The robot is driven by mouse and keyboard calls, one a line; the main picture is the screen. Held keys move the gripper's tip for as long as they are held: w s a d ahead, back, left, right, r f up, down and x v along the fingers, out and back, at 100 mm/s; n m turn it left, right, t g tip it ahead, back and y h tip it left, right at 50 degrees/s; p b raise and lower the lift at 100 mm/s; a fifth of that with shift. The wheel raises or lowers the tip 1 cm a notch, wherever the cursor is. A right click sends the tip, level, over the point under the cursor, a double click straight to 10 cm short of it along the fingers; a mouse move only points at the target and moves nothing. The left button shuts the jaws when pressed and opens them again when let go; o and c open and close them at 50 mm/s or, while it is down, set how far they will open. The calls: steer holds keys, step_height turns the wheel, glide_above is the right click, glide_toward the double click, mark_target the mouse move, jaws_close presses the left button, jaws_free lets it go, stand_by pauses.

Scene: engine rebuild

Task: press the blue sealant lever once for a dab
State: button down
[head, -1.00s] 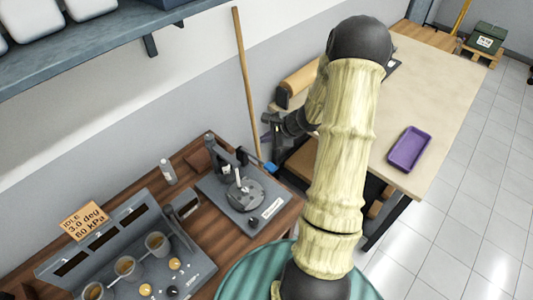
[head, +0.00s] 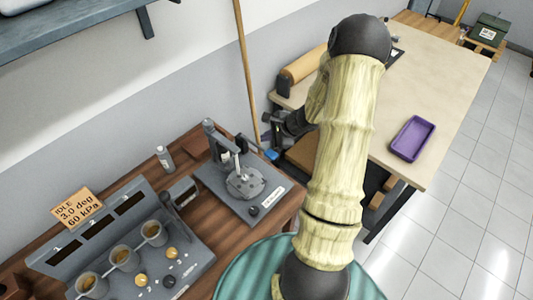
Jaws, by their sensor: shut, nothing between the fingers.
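I cannot make out a blue lever for certain. A small blue piece (head: 271,155) shows at the lower end of the wooden pole, just below my gripper; I cannot tell whether it is a lever or part of a broom. My gripper (head: 268,136) is small and dark in the head view, beyond my pale arm, at the gap between the bench and the long table. It is shut and looks empty. A grey press-like device (head: 243,180) with an upright column and a round plate stands on the wooden bench, to the lower left of my gripper.
The wooden bench (head: 207,238) also holds a grey panel with cups and knobs (head: 125,262), an IDLE sign (head: 76,208) and a small bottle (head: 165,159). A wooden pole (head: 247,75) leans on the wall. A purple tray (head: 411,138) lies on the long table (head: 445,85).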

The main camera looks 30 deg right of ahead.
mark_target(268, 150)
steer(key=shift+s+d+f+b, duration=0.1)
steer(key=shift+d+f+b, duration=0.05)
steer(key=shift+f+b, duration=0.55)
steer(key=shift+s+d+f+b, duration=0.1)
steer(key=shift+d+f+b, duration=0.05)
steer(key=shift+f+b, duration=0.55)
stand_by(1.0)
steer(key=shift+f+b, duration=0.35)
steer(key=shift+b, duration=0.2)
steer(key=shift+s+f+b, duration=0.2)
steer(key=shift+f+b, duration=1.25)
steer(key=shift+b, duration=0.3)
stand_by(1.9)
steer(key=shift+r, duration=0.15)
stand_by(0.4)
steer(key=shift+w+r+p, duration=0.15)
steer(key=shift+r+p, duration=0.95)
steer(key=shift+r, duration=0.65)
